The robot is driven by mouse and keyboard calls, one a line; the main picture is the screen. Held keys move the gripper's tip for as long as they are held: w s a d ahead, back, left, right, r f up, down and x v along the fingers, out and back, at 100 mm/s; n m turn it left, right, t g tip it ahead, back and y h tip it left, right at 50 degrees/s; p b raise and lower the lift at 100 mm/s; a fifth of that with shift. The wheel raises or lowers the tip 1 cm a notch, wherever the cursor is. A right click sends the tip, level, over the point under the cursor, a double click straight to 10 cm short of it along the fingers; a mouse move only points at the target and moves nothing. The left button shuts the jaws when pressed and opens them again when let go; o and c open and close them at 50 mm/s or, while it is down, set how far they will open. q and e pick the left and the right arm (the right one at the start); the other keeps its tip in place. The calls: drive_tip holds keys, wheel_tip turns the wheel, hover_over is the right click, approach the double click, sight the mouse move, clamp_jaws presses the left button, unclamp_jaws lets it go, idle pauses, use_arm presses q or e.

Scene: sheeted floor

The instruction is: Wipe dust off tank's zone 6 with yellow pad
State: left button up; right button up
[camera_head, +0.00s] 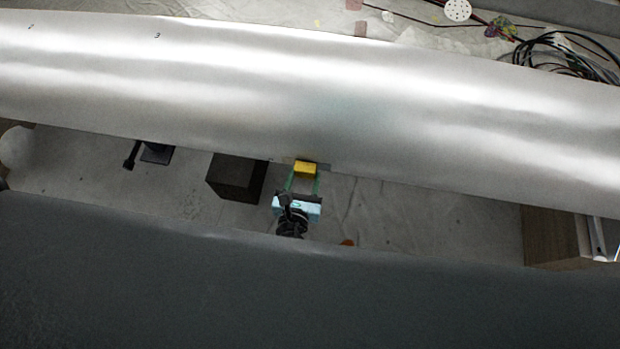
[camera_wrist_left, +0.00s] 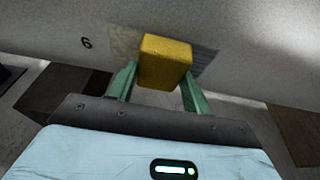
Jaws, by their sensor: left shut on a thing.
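The tank (camera_head: 330,95) is a long silvery cylinder across the head view, with small numbers 2 and 3 at its upper left. In the left wrist view the number 6 (camera_wrist_left: 86,43) is printed on its side (camera_wrist_left: 250,30). A grey-brown dust patch (camera_wrist_left: 204,60) shows behind the yellow pad (camera_wrist_left: 165,62), on both sides of it. My left gripper (camera_head: 303,176) is shut on the yellow pad (camera_head: 306,168), between green fingers (camera_wrist_left: 160,84). The pad is at the tank's lower edge, against or very near the patch; contact cannot be told. My right gripper is not in view.
A dark box (camera_head: 236,178) stands on the sheeted floor left of my left gripper. A small black object (camera_head: 157,153) lies farther left. A wooden box (camera_head: 556,236) is at the right. Cables (camera_head: 565,55) lie beyond the tank. A dark surface fills the bottom.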

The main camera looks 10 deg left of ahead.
use_arm(q)
drive_tip(key=shift+w+a+r, duration=0.1)
drive_tip(key=shift+a, duration=0.95)
drive_tip(key=shift+w+a, duration=0.1)
drive_tip(key=shift+a, duration=0.9)
drive_tip(key=shift+s+a, duration=0.1)
drive_tip(key=shift+a, duration=1.45)
drive_tip(key=s+f, duration=0.1)
drive_tip(key=s, duration=0.5)
drive_tip(key=s, duration=0.3)
drive_tip(key=shift+f, duration=0.25)
